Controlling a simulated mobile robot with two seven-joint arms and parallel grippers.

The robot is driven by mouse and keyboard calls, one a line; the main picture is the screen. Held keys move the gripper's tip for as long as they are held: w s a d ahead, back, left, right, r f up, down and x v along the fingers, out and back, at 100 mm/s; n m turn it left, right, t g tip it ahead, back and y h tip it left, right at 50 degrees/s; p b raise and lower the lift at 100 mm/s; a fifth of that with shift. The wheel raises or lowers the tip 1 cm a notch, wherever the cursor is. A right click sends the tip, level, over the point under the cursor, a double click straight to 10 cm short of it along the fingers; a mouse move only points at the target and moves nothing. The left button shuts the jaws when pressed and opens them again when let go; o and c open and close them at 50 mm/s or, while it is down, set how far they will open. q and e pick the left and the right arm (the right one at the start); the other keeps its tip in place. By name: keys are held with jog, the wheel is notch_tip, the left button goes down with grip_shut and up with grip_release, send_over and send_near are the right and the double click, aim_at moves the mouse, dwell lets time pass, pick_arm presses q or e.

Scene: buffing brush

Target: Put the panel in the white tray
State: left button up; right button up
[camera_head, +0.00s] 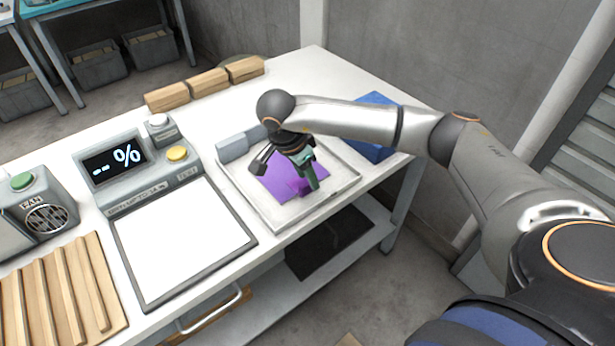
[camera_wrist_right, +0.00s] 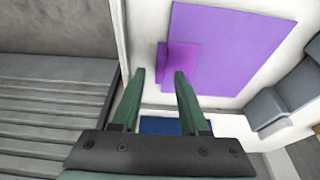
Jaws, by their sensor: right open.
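The purple panel (camera_head: 272,187) lies flat inside the shallow white tray (camera_head: 337,188) on the bench. In the right wrist view the panel (camera_wrist_right: 232,45) shows with a smaller, darker purple piece (camera_wrist_right: 177,62) at its edge, like a grip tab. My right gripper (camera_head: 307,183) is over the tray, pointing down, and hides part of the panel in the head view. In the wrist view its green fingers (camera_wrist_right: 160,75) are apart with nothing between them, and their tips are close to the darker piece. I cannot tell if they touch it. My left gripper is not in view.
A grey block (camera_head: 240,143) stands at the tray's back left edge. A blue item (camera_head: 378,99) lies behind my forearm. Left are a white pad (camera_head: 183,240) with a percent display (camera_head: 113,160), wooden blocks (camera_head: 207,82), a slatted board (camera_head: 60,295) and a fan box (camera_head: 38,208).

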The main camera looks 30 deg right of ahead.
jog(key=v, duration=1.1)
